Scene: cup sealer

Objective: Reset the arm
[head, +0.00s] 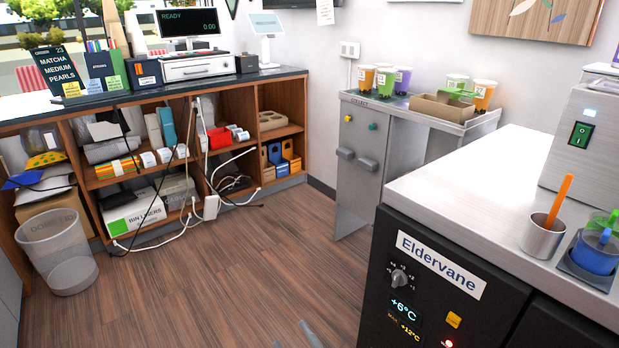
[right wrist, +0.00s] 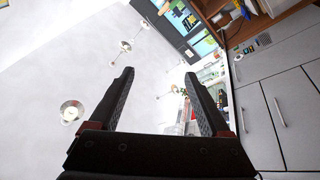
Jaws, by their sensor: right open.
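My right gripper (right wrist: 158,78) shows in the right wrist view with its two dark fingers spread apart. Nothing is between the fingers. Behind them are the pale ceiling with round lamps, and grey cabinet fronts at the right, strongly tilted in the picture. In the head view I cannot make out either gripper clearly; only small grey-blue shapes show at the bottom edge, and I cannot tell what they are. My left gripper is not in view.
A black cabinet labelled Eldervane (head: 430,280) with a steel top stands at the right. A steel collect stand (head: 359,150) holds several cups. A shelf counter (head: 20,125) and a bin (head: 60,250) are at the left. The wooden floor (head: 230,260) between is open.

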